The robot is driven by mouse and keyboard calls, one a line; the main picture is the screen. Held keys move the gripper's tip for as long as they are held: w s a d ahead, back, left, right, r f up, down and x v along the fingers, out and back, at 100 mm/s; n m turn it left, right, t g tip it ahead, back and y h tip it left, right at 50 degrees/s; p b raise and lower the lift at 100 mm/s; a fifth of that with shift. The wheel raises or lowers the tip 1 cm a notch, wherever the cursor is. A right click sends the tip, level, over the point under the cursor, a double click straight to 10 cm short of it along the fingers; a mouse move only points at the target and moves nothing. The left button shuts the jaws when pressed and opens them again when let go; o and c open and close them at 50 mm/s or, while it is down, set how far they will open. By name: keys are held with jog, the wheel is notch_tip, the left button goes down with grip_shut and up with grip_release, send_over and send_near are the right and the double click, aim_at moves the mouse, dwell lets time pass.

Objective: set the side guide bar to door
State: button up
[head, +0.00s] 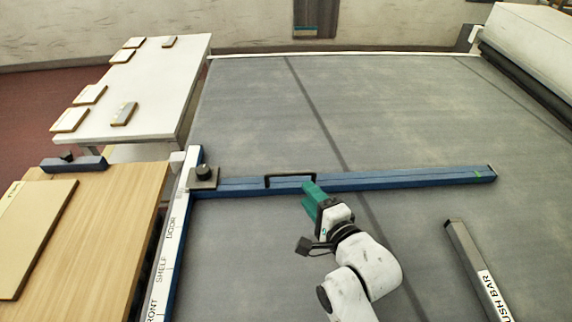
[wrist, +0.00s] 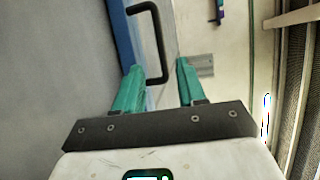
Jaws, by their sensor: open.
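The side guide bar (head: 400,181) is a long blue bar lying across the grey belt. A black loop handle (head: 290,178) stands on it, and a carriage with a black knob (head: 204,172) is at its left end. A white scale strip (head: 172,240) at the left reads FRONT, SHELF, DOOR. The carriage sits beyond the DOOR word, toward the far end. My gripper (head: 312,190) is open at the right end of the handle. In the wrist view, the handle (wrist: 158,40) shows between the green fingertips (wrist: 158,66); contact cannot be told.
A push bar (head: 475,265) lies on the belt at the right. A wooden table (head: 105,225) and a white table (head: 165,85) with several flat pieces stand at the left. A white roller housing (head: 530,45) is at the far right. The belt beyond the guide bar is clear.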

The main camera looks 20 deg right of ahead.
aim_at(291, 172)
jog(key=w, duration=0.3)
jog(key=w+f, duration=0.1)
jog(key=w, duration=0.2)
jog(key=w+a+p, duration=0.1)
jog(key=w, duration=0.2)
jog(key=shift+w+f, duration=0.4)
jog(key=shift+c, duration=0.3)
grip_shut()
